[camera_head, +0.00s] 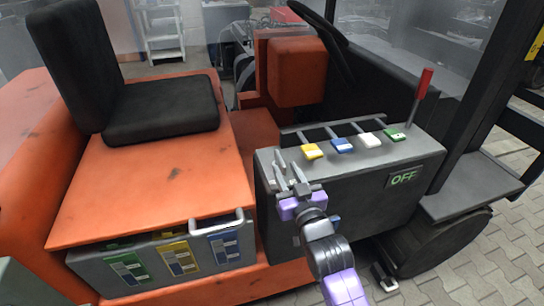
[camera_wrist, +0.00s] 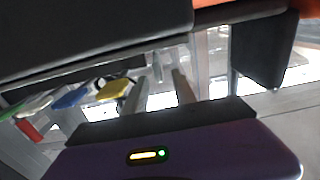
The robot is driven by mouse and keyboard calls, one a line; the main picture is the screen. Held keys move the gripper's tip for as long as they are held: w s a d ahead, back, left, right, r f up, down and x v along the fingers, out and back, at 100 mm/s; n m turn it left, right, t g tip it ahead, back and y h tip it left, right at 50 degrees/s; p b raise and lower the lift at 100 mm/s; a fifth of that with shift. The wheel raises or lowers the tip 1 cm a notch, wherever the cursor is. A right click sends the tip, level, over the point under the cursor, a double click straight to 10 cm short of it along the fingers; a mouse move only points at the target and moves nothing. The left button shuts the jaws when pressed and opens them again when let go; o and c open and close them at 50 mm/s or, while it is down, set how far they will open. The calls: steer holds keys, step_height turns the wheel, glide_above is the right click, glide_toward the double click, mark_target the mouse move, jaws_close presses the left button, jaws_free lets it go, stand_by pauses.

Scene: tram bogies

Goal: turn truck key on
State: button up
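The truck is an orange forklift (camera_head: 150,190) with a grey control console (camera_head: 350,190). A small panel reading OFF in green (camera_head: 404,178) is on the console's side. My gripper (camera_head: 287,160) is at the console's left end, above its top edge. Its two fingers stand apart; in the wrist view my gripper (camera_wrist: 160,82) also shows the gap between them. A small grey upright piece (camera_wrist: 157,68) appears beyond that gap; I cannot tell whether it is the key. No key can be made out clearly in the head view.
Levers with yellow (camera_head: 312,151), blue (camera_head: 341,145), white (camera_head: 370,140) and green (camera_head: 395,134) handles stand on the console, right of my gripper. A tall red-tipped lever (camera_head: 423,82) is farther right. A black seat (camera_head: 160,108) and a steering wheel (camera_head: 335,45) are behind.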

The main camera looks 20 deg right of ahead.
mark_target(278, 153)
steer(key=shift+w+p, duration=0.35)
steer(key=shift+w, duration=3.5)
jaws_close()
